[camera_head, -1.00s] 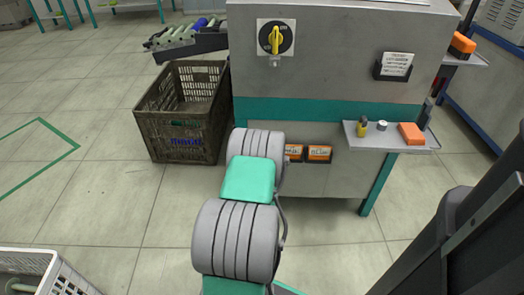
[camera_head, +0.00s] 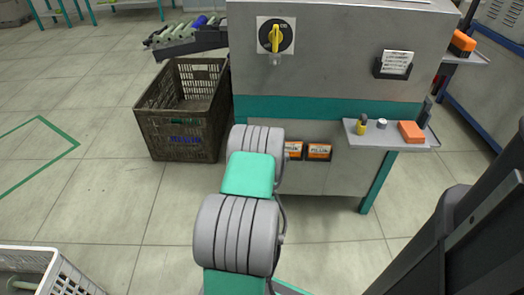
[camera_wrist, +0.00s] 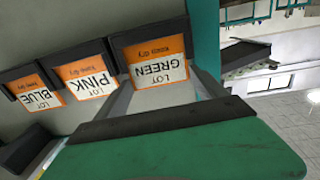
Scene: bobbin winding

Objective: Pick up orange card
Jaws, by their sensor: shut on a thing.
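Three orange-and-white lot cards sit in dark holders on the grey machine front. The wrist view shows them upside down: LOT BLUE (camera_wrist: 39,98), LOT PINK (camera_wrist: 85,80) and LOT GREEN (camera_wrist: 155,62). In the head view, two cards show, one at the right (camera_head: 319,152) and one beside it (camera_head: 294,150); the third is hidden behind my arm. My gripper (camera_wrist: 165,90) is shut on the LOT GREEN card at its near edge. The card's other end is still at its holder. My gripper is hidden by the arm in the head view.
A small shelf (camera_head: 358,136) with an orange block (camera_head: 411,132) and small items juts out right of the cards. A brown crate (camera_head: 160,140) stands left of the machine. A white basket (camera_head: 62,275) is at lower left. Open tiled floor lies between.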

